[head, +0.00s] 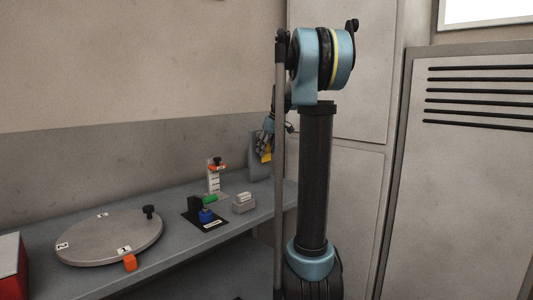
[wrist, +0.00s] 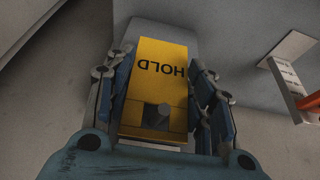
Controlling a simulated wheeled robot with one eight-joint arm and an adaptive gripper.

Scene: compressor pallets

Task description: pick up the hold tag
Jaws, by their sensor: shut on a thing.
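The hold tag (wrist: 160,85) is a yellow plate with the word HOLD in black, upside down in the wrist view, and a grey round spot near its lower end. My gripper (wrist: 158,88) is shut on it, with a finger along each side. In the head view the tag (head: 266,154) shows as a small yellow patch below my gripper (head: 268,138), in front of a grey upright block (head: 259,162) at the bench's far end. My arm hides part of that area. Whether the tag touches the block cannot be told.
A grey bench (head: 165,258) runs along the wall. On it are a round numbered plate (head: 108,237), a black base with green and blue parts (head: 205,216), a white stand with a red part (head: 214,178) and a small grey block (head: 243,204). A red box (head: 12,270) is far left.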

